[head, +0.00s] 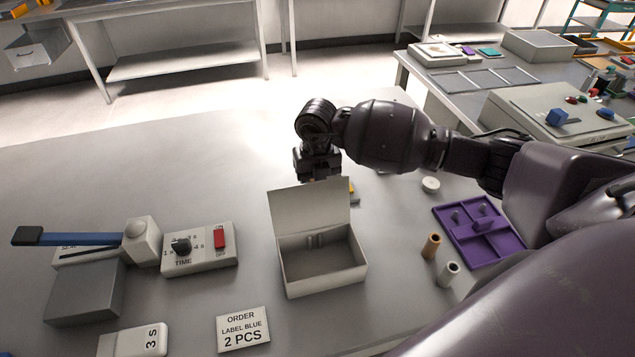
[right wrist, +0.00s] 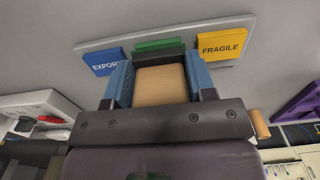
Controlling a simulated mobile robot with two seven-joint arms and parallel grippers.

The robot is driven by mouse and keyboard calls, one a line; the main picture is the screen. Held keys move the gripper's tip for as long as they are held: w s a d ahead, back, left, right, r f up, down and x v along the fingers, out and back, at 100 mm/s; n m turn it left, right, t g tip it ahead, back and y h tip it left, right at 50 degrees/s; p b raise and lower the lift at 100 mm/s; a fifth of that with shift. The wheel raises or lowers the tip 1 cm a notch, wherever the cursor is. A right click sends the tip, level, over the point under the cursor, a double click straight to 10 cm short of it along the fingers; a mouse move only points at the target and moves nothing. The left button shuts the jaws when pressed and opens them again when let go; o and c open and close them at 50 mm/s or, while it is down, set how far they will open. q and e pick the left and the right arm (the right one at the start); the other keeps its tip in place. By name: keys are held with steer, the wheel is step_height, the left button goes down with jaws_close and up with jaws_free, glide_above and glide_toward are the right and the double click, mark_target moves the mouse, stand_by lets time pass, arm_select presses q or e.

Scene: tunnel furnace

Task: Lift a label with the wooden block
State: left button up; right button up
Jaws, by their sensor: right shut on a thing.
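My right gripper (head: 318,176) is behind the raised lid of an open grey box in the head view. In the right wrist view its blue-sided fingers (right wrist: 160,88) are shut on the wooden block (right wrist: 160,80). A dark end piece lies at the block's far end, right by a green label (right wrist: 160,45); I cannot tell whether they touch. A blue EXPORT label (right wrist: 103,62) lies to the left and a yellow FRAGILE label (right wrist: 224,44) to the right, on a light grey board (right wrist: 222,71). My left gripper is not in view.
The open box (head: 322,277) hides most of the label area. An order card (head: 243,329) reads "LABEL BLUE 2 PCS". A timer box (head: 200,249) and a blue-handled device (head: 85,290) stand left. A purple tray (head: 487,251) and two small cylinders (head: 431,246) are right.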

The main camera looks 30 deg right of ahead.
steer(key=shift+r+p, duration=1.05)
steer(key=shift+r, duration=0.9)
steer(key=shift+r+p, duration=0.65)
steer(key=shift+r, duration=0.35)
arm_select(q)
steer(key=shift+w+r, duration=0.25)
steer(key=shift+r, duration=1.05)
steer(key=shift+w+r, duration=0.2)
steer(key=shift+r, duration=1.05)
arm_select(e)
steer(key=shift+r, duration=0.1)
